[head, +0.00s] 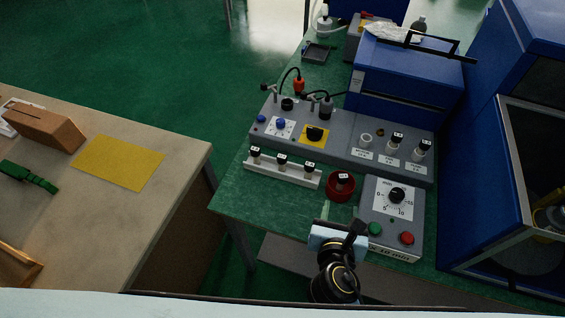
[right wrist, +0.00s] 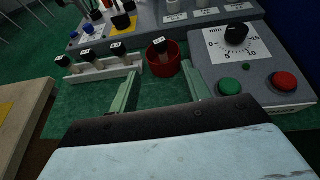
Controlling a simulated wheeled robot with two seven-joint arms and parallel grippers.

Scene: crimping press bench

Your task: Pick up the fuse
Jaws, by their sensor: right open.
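Several fuses with black caps and white labels show. Three stand in a white rack (head: 275,173): a left fuse (head: 255,154), a middle fuse (head: 282,162) and a right fuse (head: 309,170). One more fuse (head: 343,182) leans in a red round cup (head: 338,194). In the right wrist view this cup (right wrist: 163,70) and its fuse (right wrist: 160,50) lie just beyond the fingertips. My right gripper (right wrist: 161,82) is open and empty, with its two green fingers apart, on the near side of the cup. It also shows in the head view (head: 341,214). My left gripper is out of view.
A timer box (head: 391,215) with a dial and green and red buttons stands right of the cup. A grey control panel (head: 335,140) with sockets and more capped parts is behind. A blue press (head: 405,80) stands farther back. A beige table (head: 140,225) is at left.

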